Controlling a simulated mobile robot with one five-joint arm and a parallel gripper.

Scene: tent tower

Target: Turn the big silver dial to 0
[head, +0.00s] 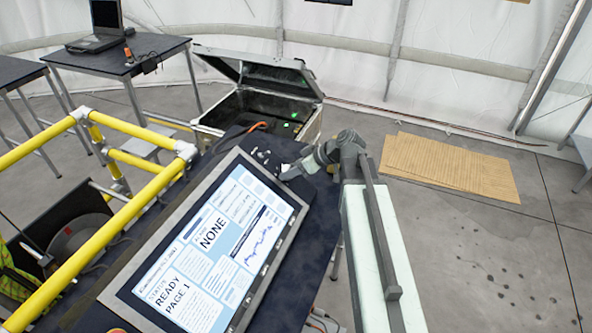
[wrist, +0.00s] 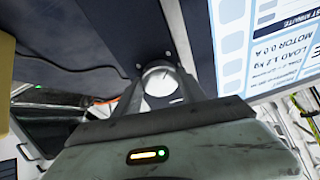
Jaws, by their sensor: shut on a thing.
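The big silver dial (wrist: 163,82) shows in the wrist view as a bright round face on the dark panel. My gripper (wrist: 161,72) has a finger on each side of it and is shut on it. A thin dark line shows on the dial's face; I cannot read any number or scale. In the head view my gripper (head: 290,171) reaches the panel at the upper right of the screen, and its fingers hide most of the dial.
A large tilted screen (head: 205,245) reads "READY" and "NONE". Small knobs (head: 262,155) sit close beside my gripper. Yellow rails (head: 130,125) stand on the left. An open case (head: 262,100) is behind the panel. The floor at right is clear around flat boards (head: 450,165).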

